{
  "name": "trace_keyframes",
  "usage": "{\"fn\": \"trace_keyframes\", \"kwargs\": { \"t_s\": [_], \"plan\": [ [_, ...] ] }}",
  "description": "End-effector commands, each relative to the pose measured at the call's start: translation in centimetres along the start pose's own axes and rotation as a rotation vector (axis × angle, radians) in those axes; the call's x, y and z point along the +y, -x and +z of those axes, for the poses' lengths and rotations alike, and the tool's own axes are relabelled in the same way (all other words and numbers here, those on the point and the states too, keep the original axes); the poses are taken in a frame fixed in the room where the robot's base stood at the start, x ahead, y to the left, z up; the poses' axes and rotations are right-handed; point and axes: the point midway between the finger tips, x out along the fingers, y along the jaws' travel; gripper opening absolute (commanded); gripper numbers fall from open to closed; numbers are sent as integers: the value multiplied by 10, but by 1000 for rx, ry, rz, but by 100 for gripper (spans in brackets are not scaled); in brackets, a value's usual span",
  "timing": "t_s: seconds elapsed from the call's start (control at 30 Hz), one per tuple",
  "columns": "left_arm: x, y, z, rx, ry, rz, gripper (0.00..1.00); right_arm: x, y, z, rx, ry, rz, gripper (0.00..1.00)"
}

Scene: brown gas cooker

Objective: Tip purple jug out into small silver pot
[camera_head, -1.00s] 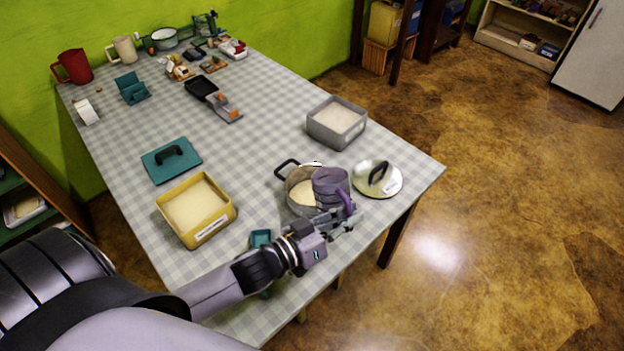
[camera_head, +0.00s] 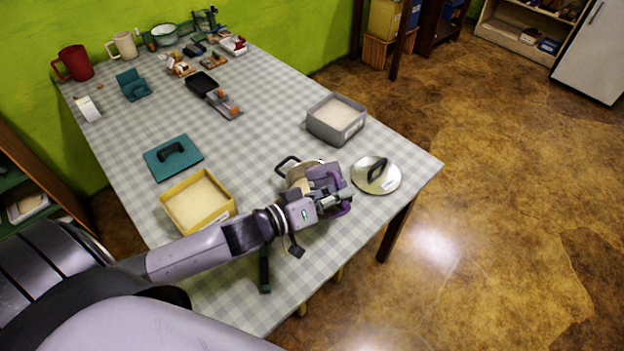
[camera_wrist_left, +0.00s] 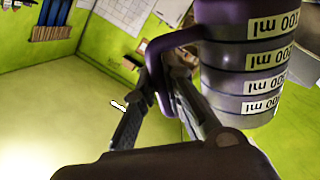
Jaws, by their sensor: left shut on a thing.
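The purple jug (camera_head: 326,176) is tipped over toward the left above the small silver pot (camera_head: 294,180). My left gripper (camera_head: 335,197) is shut on the jug's purple handle. In the left wrist view the jug (camera_wrist_left: 238,60) fills the upper right, with its ml labels upside down, and its handle (camera_wrist_left: 160,52) lies between the gripper's fingers (camera_wrist_left: 165,95). The jug and gripper hide much of the pot. Pale material shows near the pot's mouth; I cannot tell whether it is being poured. My right gripper is not in view.
The pot's lid (camera_head: 377,177) lies close to the right, near the table edge. A grey box (camera_head: 336,120) stands behind, and a yellow box (camera_head: 197,203) and teal lid (camera_head: 173,157) stand to the left. The middle of the checked table (camera_head: 250,135) is clear.

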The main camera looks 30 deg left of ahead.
Motion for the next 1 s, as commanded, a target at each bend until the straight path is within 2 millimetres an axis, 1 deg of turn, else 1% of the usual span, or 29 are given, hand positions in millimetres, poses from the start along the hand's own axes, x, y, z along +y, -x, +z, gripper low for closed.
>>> {"fn": "trace_keyframes", "kwargs": {
  "t_s": [0.4, 1.0],
  "plan": [
    [-2, -1, -4, -16, 83, 4, 0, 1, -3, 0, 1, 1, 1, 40],
    [-4, -1, -6, -27, 133, 2, 0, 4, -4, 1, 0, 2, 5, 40]
  ]
}}
